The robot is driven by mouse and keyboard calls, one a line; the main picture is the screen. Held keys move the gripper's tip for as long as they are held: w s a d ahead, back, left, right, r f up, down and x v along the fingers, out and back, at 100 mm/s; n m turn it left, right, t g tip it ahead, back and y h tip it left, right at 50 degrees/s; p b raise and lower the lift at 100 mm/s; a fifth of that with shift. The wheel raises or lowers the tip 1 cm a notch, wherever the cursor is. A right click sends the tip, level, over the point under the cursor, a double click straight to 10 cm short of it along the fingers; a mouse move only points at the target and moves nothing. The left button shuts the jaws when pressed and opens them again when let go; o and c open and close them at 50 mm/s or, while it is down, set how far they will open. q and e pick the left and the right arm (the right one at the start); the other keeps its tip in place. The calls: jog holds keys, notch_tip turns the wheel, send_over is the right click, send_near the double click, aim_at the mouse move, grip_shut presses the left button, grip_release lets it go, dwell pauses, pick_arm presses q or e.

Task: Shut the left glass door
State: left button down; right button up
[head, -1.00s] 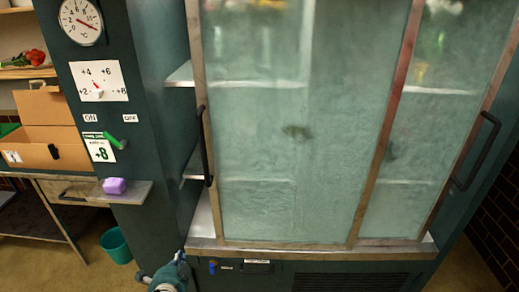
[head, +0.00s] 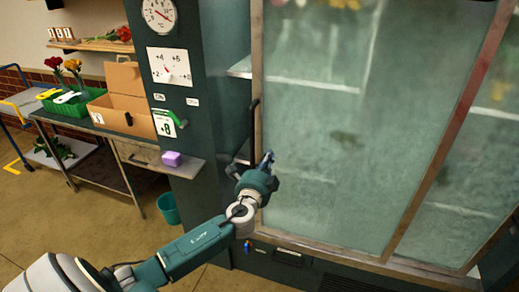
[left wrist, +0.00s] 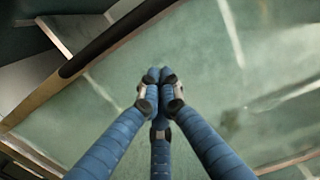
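The left glass door (head: 335,120) is a frosted pane in a metal frame on the dark green cabinet. A gap with shelf ends shows between its left edge and the cabinet post, so it stands partly open. Its black bar handle (head: 253,130) runs up the left edge. My left gripper (head: 267,160) is in front of the pane, just right of the handle's lower part. In the left wrist view its blue fingers (left wrist: 160,78) are together with nothing visible between them; the handle (left wrist: 105,42) passes at upper left, apart from them. Whether the fingertips touch the glass is unclear.
The right glass door (head: 470,190) adjoins at right. A steel table with a cardboard box (head: 125,105) and green crate (head: 65,105) stands left; a teal bucket (head: 168,208) is on the floor.

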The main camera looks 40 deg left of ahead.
pick_arm(q)
jog(key=a, duration=0.3)
jog(key=a+p, duration=0.1)
jog(key=shift+w+a, duration=0.15)
jog(key=shift+w, duration=0.1)
pick_arm(e)
jog(key=shift+d+r, duration=0.4)
jog(key=shift+r, duration=0.35)
